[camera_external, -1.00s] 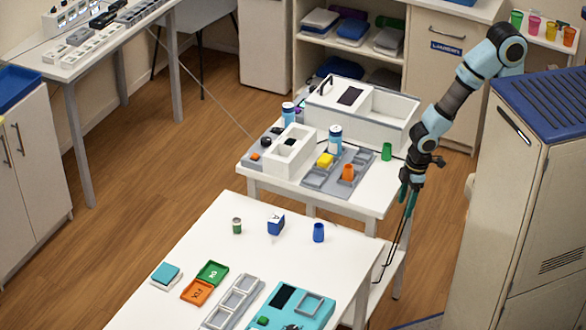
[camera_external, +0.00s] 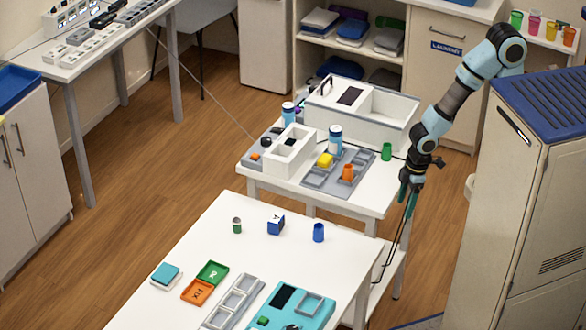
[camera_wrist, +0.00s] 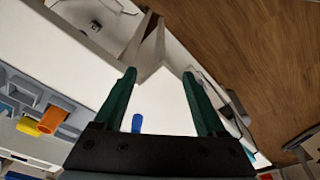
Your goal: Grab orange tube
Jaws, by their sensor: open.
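The orange tube (camera_external: 347,172) stands in the grey tray on the far white table, just right of a yellow block (camera_external: 325,160). In the wrist view an orange tube (camera_wrist: 52,120) shows at the lower left, beside the yellow block (camera_wrist: 27,126). My gripper (camera_external: 408,205) hangs pointing down at the right edge of the far table, to the right of the orange tube and apart from it. In the wrist view my gripper (camera_wrist: 159,75) has its two green fingers wide apart with nothing held between them.
A green cup (camera_external: 386,152) stands near the far table's right corner. A blue cup (camera_external: 318,232) stands on the near table (camera_external: 260,265). A tall cabinet (camera_external: 515,200) is at right.

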